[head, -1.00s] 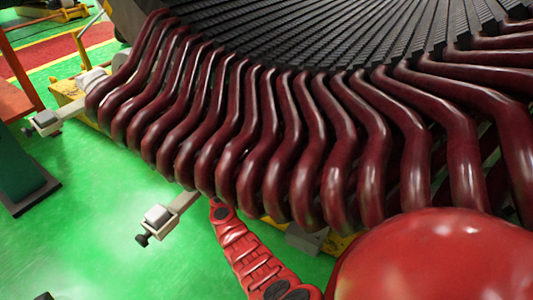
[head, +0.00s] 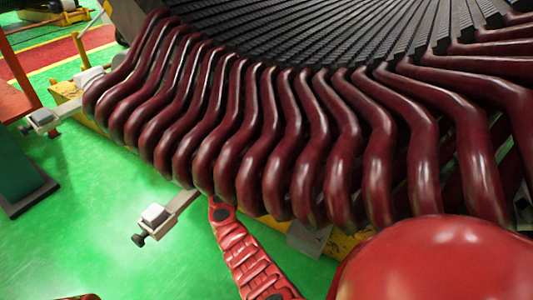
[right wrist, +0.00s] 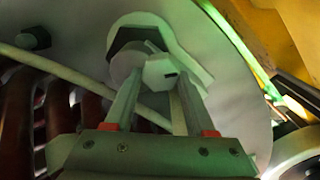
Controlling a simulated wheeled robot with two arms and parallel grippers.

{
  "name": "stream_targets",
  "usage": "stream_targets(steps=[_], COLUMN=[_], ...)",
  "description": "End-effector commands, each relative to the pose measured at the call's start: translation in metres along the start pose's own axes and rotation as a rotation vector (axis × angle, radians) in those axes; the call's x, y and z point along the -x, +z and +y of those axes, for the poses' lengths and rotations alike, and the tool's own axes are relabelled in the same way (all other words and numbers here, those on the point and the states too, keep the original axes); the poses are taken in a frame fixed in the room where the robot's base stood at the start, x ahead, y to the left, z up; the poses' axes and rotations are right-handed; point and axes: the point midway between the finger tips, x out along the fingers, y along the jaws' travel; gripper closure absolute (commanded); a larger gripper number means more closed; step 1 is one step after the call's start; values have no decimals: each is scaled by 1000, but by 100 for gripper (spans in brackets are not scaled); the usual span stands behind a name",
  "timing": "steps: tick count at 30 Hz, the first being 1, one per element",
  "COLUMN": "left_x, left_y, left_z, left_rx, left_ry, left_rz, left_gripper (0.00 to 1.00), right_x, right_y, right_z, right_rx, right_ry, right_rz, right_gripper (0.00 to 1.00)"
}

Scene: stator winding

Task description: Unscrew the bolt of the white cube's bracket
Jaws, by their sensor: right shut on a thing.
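In the head view a bracket with a white cube (head: 156,214) sticks out from under the dark red coils, with a dark bolt (head: 139,240) at its outer end. A similar bracket (head: 40,118) is at the far left. My right gripper (right wrist: 157,75) shows only in the right wrist view. Its fingers are closed on a pale grey faceted piece (right wrist: 162,72) that looks like a bolt head, in front of a white rounded part with a dark hexagonal recess. Which bracket it belongs to, I cannot tell. My left gripper is not in view.
Large dark red coils (head: 245,160) of the stator fill the middle and right. A yellow base (head: 340,245) shows beneath them. Open green floor (head: 90,230) lies at the lower left. In the right wrist view a pale rod (right wrist: 60,68) crosses behind the fingers.

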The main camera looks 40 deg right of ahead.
Motion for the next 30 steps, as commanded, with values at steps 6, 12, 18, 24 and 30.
stream_targets(steps=[6,12,18,24,30], left_x=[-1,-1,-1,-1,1], left_y=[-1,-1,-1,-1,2], left_z=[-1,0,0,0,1], left_rx=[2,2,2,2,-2], left_ry=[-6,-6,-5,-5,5], left_rz=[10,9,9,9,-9], left_gripper=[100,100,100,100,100], right_x=[1,1,1,0,2], right_y=[0,0,0,0,-1], right_z=[-1,-1,-1,-1,0], right_rx=[19,18,17,17,18], right_ry=[-2,-2,-2,-1,-1], right_rz=[1,1,1,0,1], right_gripper=[100,100,23,14,14])
